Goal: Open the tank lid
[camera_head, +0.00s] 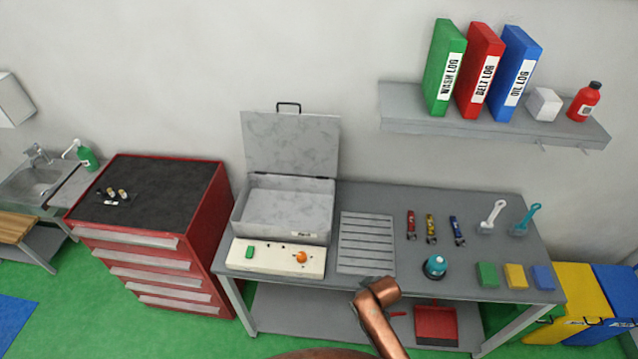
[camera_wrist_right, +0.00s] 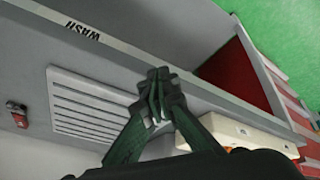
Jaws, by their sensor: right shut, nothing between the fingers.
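The grey tank (camera_head: 285,210) stands at the left end of the workbench. Its lid (camera_head: 290,145) is raised and stands nearly upright at the back, by the wall, with the dark handle (camera_head: 288,106) at its top edge. The tank's open inside shows pale grey. My right gripper (camera_wrist_right: 157,92) shows in the right wrist view, with its dark fingers together and nothing between them; the slatted rack and the bench lie beyond it. In the head view a copper link of my arm covers the bench's front edge. My left gripper is not in view.
A control panel (camera_head: 276,257) with a green and an orange button sits before the tank. The slatted rack (camera_head: 367,243) is right of it. Small tools, a teal-topped item (camera_head: 435,267) and coloured blocks lie further right. A shelf (camera_head: 490,120) with binders hangs above.

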